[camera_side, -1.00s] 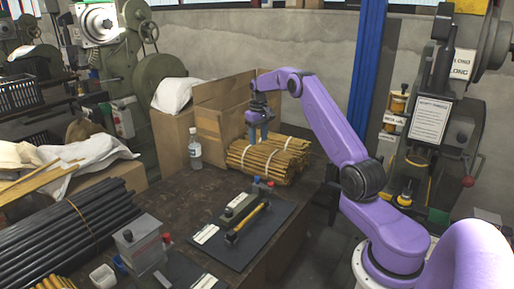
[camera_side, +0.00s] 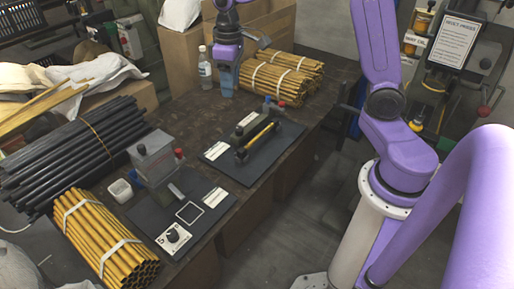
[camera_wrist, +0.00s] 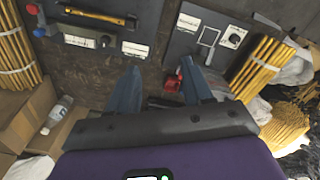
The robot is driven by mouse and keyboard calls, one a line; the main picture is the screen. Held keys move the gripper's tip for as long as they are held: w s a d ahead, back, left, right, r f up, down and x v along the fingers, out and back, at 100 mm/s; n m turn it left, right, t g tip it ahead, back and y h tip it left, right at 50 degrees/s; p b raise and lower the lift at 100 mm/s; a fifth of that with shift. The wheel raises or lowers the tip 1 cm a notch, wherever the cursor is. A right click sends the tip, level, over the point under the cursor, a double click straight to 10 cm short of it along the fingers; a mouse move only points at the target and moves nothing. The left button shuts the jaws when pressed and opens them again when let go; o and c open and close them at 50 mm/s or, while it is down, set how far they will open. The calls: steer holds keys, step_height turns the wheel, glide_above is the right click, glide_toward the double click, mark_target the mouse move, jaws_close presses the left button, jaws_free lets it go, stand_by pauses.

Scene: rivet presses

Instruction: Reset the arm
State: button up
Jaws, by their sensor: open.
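My gripper (camera_side: 228,88) hangs over the table (camera_side: 195,118), just left of the far bundle of yellow rods (camera_side: 282,80) in the side view. Its blue-grey fingers point down, apart and with nothing between them. In the wrist view my gripper (camera_wrist: 160,90) also shows open, with both fingers above the dark table top. The water bottle (camera_side: 204,68) stands to its left in the side view. Part of my arm is cut off at the top edge there.
A grey box with buttons (camera_side: 155,155), black rods (camera_side: 75,150) and a near yellow bundle (camera_side: 103,235) line the left. A cardboard box (camera_side: 185,58) stands behind. The table's middle is mostly clear.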

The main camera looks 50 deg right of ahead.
steer(key=s+a+n, duration=0.2)
steer(key=s+a, duration=0.1)
steer(key=s, duration=0.4)
steer(key=s+a+n, duration=0.2)
steer(key=s+a, duration=0.1)
steer(key=s, duration=0.5)
steer(key=s+d+f+n, duration=0.2)
steer(key=s+d+n, duration=0.1)
steer(key=s, duration=1)
steer(key=shift+n, duration=0.3)
